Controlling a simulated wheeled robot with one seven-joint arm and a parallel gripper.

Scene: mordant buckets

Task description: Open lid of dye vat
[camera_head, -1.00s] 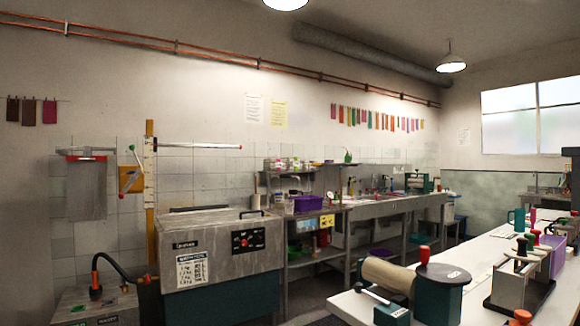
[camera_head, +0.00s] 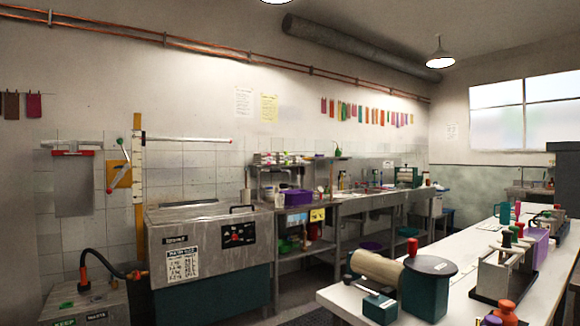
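The likely dye vat (camera_head: 206,290) is a large steel box with a teal lower body, standing against the tiled wall at left of centre. Its steel lid (camera_head: 206,212) lies shut on top. A dark handle (camera_head: 243,208) stands at the lid's right end. The front carries a white printed label (camera_head: 182,264) and a dark control panel (camera_head: 239,234). My gripper is not in view.
A smaller steel box (camera_head: 88,303) with a dark hose stands left of the vat. A steel bench (camera_head: 350,203) runs along the wall to the right. A white table (camera_head: 450,290) with several devices fills the right foreground. Floor shows between them.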

